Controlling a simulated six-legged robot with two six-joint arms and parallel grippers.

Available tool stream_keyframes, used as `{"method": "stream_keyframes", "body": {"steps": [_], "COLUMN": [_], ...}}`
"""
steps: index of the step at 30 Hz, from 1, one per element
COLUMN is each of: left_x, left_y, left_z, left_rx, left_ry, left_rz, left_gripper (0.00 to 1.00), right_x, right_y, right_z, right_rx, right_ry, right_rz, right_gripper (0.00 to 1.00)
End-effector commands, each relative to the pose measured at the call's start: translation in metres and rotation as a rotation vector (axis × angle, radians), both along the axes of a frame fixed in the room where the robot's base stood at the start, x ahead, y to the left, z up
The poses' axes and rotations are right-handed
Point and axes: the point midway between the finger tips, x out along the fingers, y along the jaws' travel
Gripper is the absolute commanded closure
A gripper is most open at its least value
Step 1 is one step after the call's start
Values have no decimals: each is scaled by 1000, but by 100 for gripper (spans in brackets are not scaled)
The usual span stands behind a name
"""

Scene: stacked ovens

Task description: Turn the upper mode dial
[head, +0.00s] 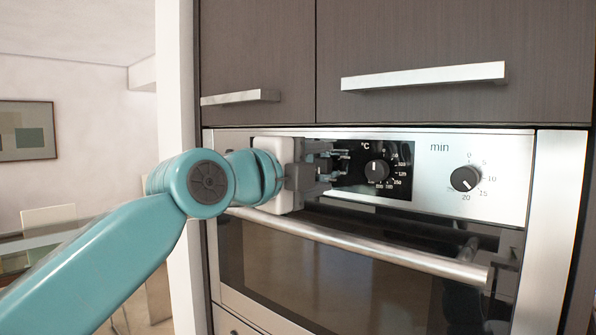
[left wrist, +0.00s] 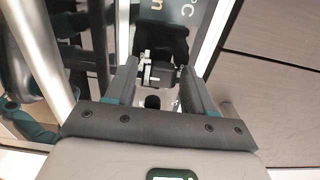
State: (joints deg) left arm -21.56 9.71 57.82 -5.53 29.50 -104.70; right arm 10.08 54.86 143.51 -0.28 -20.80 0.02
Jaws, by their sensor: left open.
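The upper oven's control panel (head: 430,176) is steel with a black section in the middle. My left gripper (head: 333,166) is open in front of the panel's left part, pointing right along it. In the head view it hides that part, and I cannot make out the mode dial there. In the left wrist view, a small dark round shape (left wrist: 152,102), perhaps the mode dial, shows between the fingers of my left gripper (left wrist: 160,82). I cannot tell whether either finger touches it. My right gripper is not in view.
A black temperature dial (head: 377,170) and a minute timer dial (head: 464,179) sit to the right. A long oven handle (head: 370,248) runs below the panel. Dark cupboard doors (head: 455,45) with bar handles are above. A pale wall edge (head: 176,90) stands left of the oven.

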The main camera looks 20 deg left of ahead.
Motion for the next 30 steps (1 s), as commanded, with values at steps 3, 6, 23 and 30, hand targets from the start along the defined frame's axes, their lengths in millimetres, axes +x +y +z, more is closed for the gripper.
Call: {"method": "stream_keyframes", "body": {"steps": [3,6,23,30], "left_x": [-16,-39,-148,-152], "left_y": [6,14,53,55], "left_z": [-2,-2,0,1], "left_rx": [-3,-2,1,1], "left_ry": [-4,-6,-1,1], "left_rz": [0,0,-1,0], "left_gripper": [47,47,47,47], "right_x": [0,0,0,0], "right_y": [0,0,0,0], "right_z": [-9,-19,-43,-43], "right_rx": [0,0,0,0], "right_ry": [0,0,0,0], "right_rz": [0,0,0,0], "right_gripper": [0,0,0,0]}}
